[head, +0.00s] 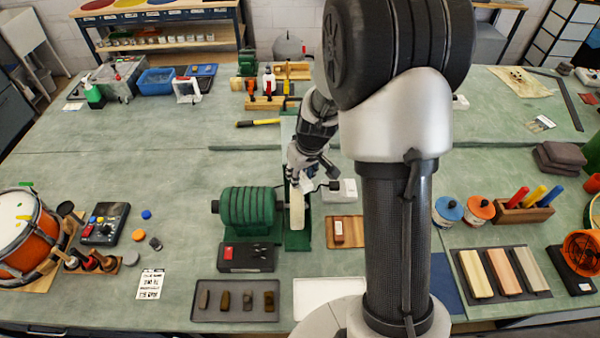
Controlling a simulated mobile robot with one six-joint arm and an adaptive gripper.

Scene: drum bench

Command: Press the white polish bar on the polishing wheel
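The polishing wheel (297,210) is a pale, narrow disc seen nearly edge-on, at the right end of a green motor (247,207) on the bench. My gripper (308,183) is low at the wheel's upper right side, pointing down. Something whitish shows at its fingertips, but I cannot tell whether this is the white polish bar or part of the gripper. Whether the gripper touches the wheel is unclear. A dark tray (212,314) in front of the motor holds several small grey and brown bars; none looks clearly white.
A black switch box (246,258) with a red button stands before the motor. A white box (347,190) and a wooden board (335,219) with a reddish block lie right of the wheel. A white tray (313,290) is in front. The left-middle bench is mostly clear.

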